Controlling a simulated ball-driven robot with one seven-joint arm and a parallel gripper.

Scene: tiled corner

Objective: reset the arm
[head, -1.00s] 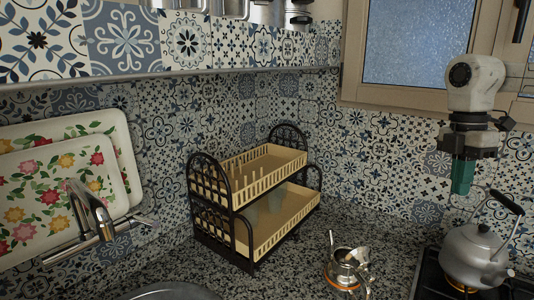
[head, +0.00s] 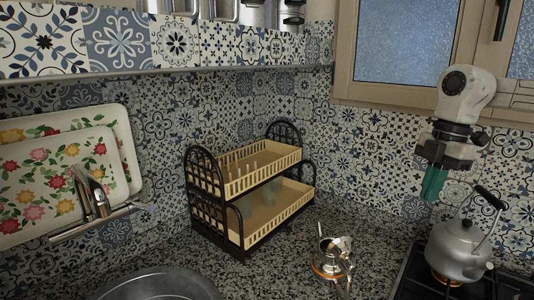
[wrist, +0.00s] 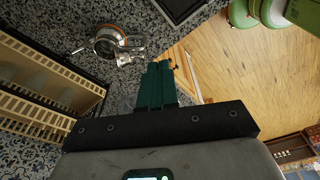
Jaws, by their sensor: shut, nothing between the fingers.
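My gripper (head: 433,184) hangs at the right in the head view, its green fingers pointing down in front of the tiled wall. It is up and to the left of the grey kettle (head: 460,248). The fingers are shut with nothing between them. In the wrist view my gripper (wrist: 157,66) shows its green fingers close together in the middle, above the counter's edge.
A two-tier dish rack (head: 262,205) stands in the corner. A sink (head: 160,284) and tap (head: 95,200) are at left. A window (head: 410,45) is behind my arm.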

